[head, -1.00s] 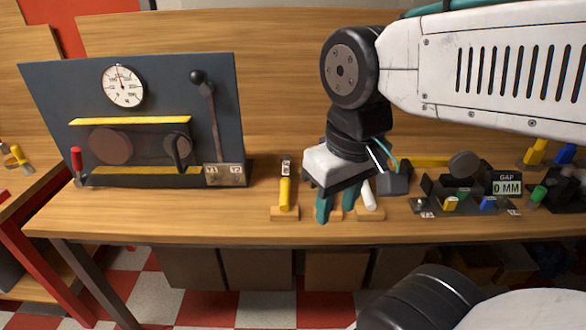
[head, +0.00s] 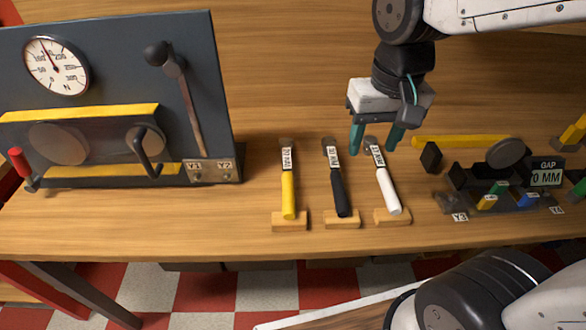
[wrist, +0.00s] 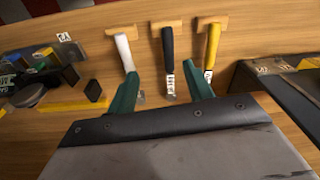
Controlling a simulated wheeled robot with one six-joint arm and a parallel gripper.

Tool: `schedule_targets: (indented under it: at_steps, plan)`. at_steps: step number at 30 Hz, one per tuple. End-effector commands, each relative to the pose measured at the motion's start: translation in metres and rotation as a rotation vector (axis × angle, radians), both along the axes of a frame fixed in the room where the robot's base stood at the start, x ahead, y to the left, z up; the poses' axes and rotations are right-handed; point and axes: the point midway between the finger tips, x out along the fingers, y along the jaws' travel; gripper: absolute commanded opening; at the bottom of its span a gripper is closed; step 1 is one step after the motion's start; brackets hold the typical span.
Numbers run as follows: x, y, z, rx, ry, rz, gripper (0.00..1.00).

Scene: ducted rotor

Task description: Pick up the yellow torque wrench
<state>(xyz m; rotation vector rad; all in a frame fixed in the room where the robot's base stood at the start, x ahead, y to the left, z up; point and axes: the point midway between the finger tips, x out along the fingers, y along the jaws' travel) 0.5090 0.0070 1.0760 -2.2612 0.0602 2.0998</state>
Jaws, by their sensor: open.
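The yellow torque wrench (head: 288,190) lies on the bench at the left of a row of three, its yellow handle end on a small wooden block (head: 290,222). The black wrench (head: 338,190) and white wrench (head: 386,188) lie to its right. My gripper (head: 376,150) is open and empty, above the far end of the white wrench, to the right of the yellow one. In the wrist view the yellow wrench (wrist: 212,45) is at upper right, and my green fingers (wrist: 163,92) are spread with the black wrench's head between them in the picture.
A dark panel (head: 215,100) with a gauge, lever and red-handled crank stands left of the wrenches. On the right are a yellow bar (head: 460,141), a dark block (head: 431,157) and a gap display (head: 546,172). The bench front between panel and wrenches is clear.

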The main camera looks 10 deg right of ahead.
Motion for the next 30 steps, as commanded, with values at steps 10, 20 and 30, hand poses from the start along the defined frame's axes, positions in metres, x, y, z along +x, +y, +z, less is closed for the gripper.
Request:
schedule_targets:
  at_steps: [10,20,30]
  plan:
    - [0.095,0.09,-0.089,-0.001,0.063,-0.081,0.51]
    - [0.119,0.128,-0.14,-0.005,0.076,-0.124,0.51]
    - [0.119,0.124,-0.179,-0.005,0.078,-0.127,0.51]
